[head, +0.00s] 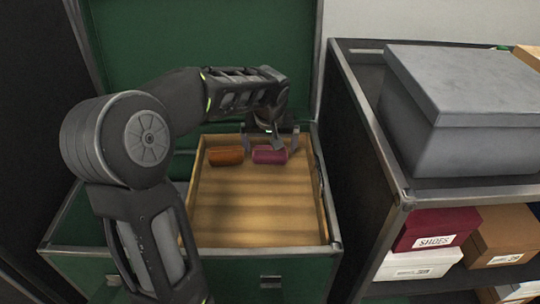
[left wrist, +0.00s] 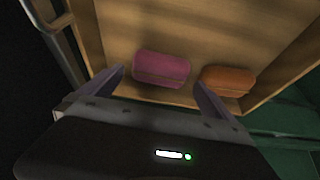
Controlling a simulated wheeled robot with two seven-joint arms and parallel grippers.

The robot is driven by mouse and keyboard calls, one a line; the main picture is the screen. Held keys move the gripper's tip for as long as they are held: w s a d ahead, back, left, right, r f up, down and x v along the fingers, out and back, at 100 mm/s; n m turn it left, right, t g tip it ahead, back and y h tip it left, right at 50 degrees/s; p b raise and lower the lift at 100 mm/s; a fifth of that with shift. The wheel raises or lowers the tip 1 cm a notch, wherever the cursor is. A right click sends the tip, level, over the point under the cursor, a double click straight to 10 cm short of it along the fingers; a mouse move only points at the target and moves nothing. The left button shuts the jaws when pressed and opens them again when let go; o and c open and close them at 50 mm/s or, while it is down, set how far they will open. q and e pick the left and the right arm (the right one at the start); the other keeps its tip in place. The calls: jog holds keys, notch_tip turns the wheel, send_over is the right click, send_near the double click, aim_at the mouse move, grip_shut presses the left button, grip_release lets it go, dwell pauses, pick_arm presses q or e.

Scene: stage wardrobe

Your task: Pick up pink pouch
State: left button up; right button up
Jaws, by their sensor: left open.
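The pink pouch (head: 270,155) lies at the far end of a shallow wooden tray (head: 255,238) set in a green trunk. An orange-brown pouch (head: 226,156) lies to its left, a small gap apart. My left gripper (head: 271,148) is open over the pink pouch, with a finger to either side of it. In the left wrist view, the pink pouch (left wrist: 161,68) shows ahead of the two spread fingers (left wrist: 160,82), and the orange-brown pouch (left wrist: 228,81) is beside the right-hand finger. I cannot tell whether the fingers touch the pink pouch. My right gripper is not in view.
The trunk's rim (head: 336,246) and the tray's walls surround the pouches. A black shelf (head: 380,165) stands close on the right, with a large grey box (head: 465,115) on top and shoe boxes (head: 437,229) below. The near part of the tray is bare.

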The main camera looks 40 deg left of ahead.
aim_at(270, 151)
pick_arm(q)
jog(key=b+x, duration=0.1)
jog(key=x, duration=0.3)
jog(key=shift+w+a+f+b, duration=0.1)
jog(key=shift+w+f+b, duration=0.05)
jog(key=shift+f+b, duration=0.15)
jog(key=shift+c, duration=0.4)
jog(key=c, duration=1.1)
jog(key=shift+r, duration=0.1)
notch_tip(270, 151, up, 10)
jog(key=p, duration=0.3)
jog(key=shift+p, duration=0.4)
